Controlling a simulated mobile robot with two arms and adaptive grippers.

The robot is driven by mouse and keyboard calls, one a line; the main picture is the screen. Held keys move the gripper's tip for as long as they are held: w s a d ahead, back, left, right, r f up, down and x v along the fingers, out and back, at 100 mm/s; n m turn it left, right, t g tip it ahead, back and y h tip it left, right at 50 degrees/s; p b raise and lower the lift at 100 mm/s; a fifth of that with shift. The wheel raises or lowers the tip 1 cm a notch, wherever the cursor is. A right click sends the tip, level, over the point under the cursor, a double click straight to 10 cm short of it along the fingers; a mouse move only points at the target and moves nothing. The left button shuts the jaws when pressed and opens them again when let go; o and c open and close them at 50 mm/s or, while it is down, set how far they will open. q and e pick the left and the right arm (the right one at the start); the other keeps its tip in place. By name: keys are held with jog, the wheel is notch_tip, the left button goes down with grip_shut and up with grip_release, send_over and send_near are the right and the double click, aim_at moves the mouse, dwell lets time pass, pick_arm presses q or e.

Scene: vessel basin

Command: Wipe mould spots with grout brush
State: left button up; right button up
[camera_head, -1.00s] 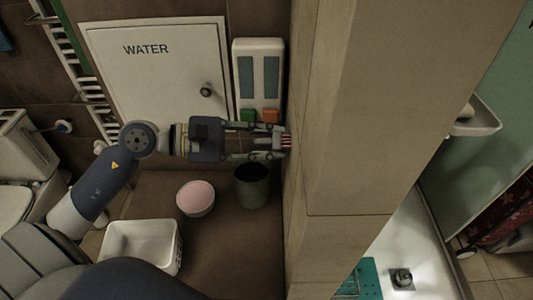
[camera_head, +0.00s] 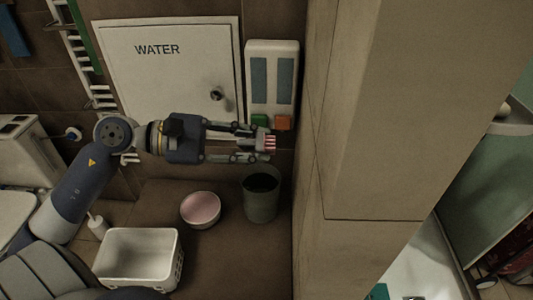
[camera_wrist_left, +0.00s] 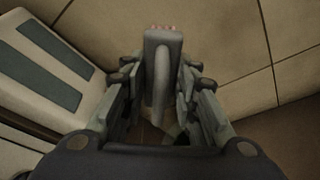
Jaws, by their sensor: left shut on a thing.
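My left gripper (camera_head: 250,143) is shut on the grout brush (camera_head: 269,144), whose pinkish bristles point right toward the tiled wall (camera_head: 311,150). In the head view a gap shows between the bristles and the wall. The brush's grey back and handle (camera_wrist_left: 162,75) show between the fingers in the left wrist view, with the bristle tips at its far end. No mould spots can be made out on the tiles in these frames. My right gripper is not in view.
Below the left gripper stand a dark green cup (camera_head: 260,205), a bowl with pink contents (camera_head: 201,209) and a white basket (camera_head: 137,249). A white wall box (camera_head: 271,75) with green and orange buttons and a WATER panel (camera_head: 165,65) are behind it.

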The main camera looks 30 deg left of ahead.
pick_arm(q)
jog(key=shift+s+a, duration=0.2)
jog(key=shift+a, duration=0.15)
jog(key=shift+s+a+f+b, duration=0.15)
jog(key=shift+s+a+b, duration=0.05)
jog(key=shift+a+b, duration=0.35)
jog(key=shift+b+v, duration=0.5)
jog(key=shift+v, duration=0.45)
